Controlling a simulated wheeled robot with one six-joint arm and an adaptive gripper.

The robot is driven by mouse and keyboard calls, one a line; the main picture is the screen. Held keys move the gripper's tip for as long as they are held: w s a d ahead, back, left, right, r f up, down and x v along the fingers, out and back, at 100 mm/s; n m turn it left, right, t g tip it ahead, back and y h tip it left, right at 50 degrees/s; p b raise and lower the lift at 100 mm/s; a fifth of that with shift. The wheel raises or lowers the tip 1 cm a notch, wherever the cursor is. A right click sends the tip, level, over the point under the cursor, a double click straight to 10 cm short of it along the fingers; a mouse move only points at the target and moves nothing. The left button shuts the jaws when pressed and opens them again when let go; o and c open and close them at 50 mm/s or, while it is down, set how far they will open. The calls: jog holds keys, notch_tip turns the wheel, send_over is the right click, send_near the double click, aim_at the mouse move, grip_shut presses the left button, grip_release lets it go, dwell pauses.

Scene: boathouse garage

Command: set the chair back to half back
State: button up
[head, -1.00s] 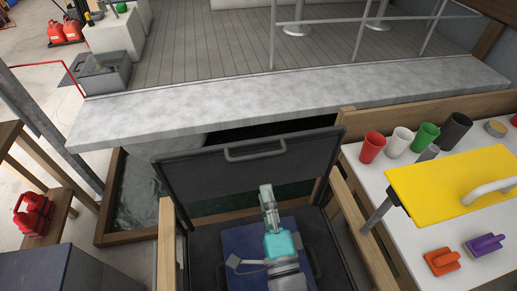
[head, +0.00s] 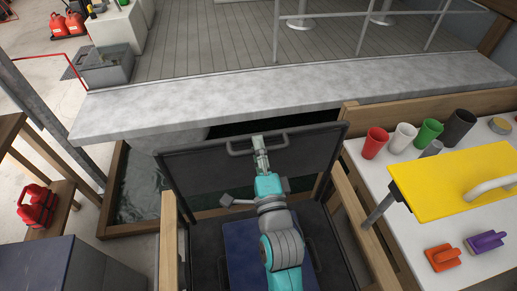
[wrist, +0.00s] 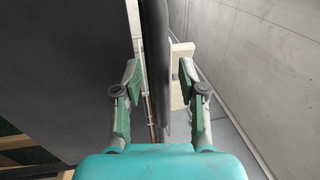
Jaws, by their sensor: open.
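The chair's dark grey back (head: 200,175) leans away from me at a tilt, between two wooden armrests (head: 352,210). A grey bar handle (head: 236,151) runs along its top edge. My gripper (head: 258,141) is at the middle of this handle, with its fingers over or beside it. In the wrist view my gripper (wrist: 160,82) is open, with green-padded fingers on either side of a dark bar (wrist: 156,60), which looks like the handle. Gaps show between the bar and both fingers. The lower hinge of the back is hidden by my arm.
A pale stone ledge (head: 300,85) runs behind the chair back. A white table (head: 410,185) with cups, a yellow board (head: 450,180) and brushes stands at the right.

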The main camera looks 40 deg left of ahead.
grip_shut()
jog(key=w+a+g+h, duration=0.1)
jog(key=w+a, duration=0.4)
jog(key=a, duration=0.1)
dwell(0.5)
grip_release()
jog(key=shift+d, duration=0.1)
jog(key=v, duration=1.2)
jog(key=shift+r, duration=0.35)
